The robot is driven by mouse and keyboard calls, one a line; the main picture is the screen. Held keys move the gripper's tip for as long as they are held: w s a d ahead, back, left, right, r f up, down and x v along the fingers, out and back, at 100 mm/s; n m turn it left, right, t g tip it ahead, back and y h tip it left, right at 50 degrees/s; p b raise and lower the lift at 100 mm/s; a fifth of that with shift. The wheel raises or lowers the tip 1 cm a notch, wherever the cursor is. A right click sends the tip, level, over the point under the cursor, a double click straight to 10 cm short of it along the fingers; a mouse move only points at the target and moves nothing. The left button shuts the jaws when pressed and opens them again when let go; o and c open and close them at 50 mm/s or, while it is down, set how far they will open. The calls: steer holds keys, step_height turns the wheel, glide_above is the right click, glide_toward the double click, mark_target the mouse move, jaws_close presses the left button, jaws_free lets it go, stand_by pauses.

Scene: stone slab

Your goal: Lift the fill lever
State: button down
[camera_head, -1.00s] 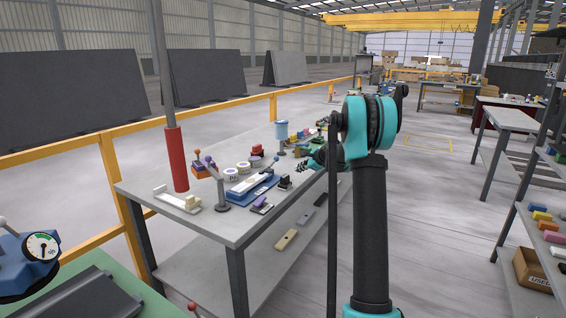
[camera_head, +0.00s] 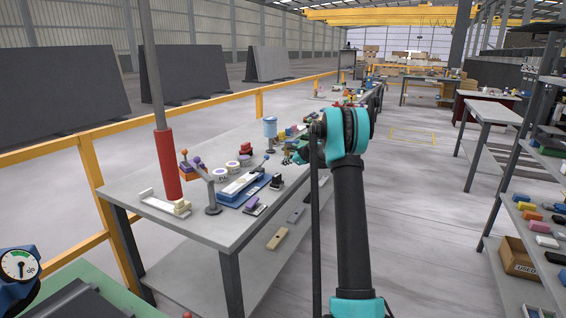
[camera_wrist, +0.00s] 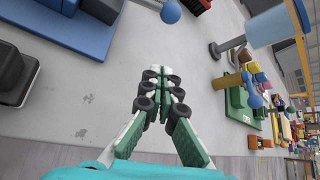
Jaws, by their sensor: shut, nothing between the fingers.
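No part is clearly labelled as the fill lever. A light-blue cylinder on a grey stand (camera_head: 270,128) stands on the long workbench; it also shows at the upper right of the wrist view (camera_wrist: 272,30). A blue ball (camera_wrist: 169,11), possibly a lever knob, is at the top of the wrist view, beyond my fingertips and apart from them. My gripper (camera_wrist: 161,74) is shut and empty above the grey bench top. In the head view my arm partly hides it.
The workbench (camera_head: 170,240) also carries a blue-based device (camera_head: 244,187), white-and-purple rolls (camera_head: 232,167) and a red post (camera_head: 168,165). Green and coloured blocks (camera_wrist: 240,103) lie right of my gripper in the wrist view. Bare bench surrounds the fingers.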

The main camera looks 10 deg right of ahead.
mark_target(264, 161)
steer(key=x, duration=0.7)
steer(key=shift+w+a+f, duration=0.1)
steer(key=shift+w+f, duration=0.05)
steer(key=shift+a+r, duration=0.6)
steer(key=shift+r, duration=0.25)
steer(key=shift+s+a+r, duration=0.3)
steer(key=shift+a+r, duration=0.2)
steer(key=shift+r, duration=0.3)
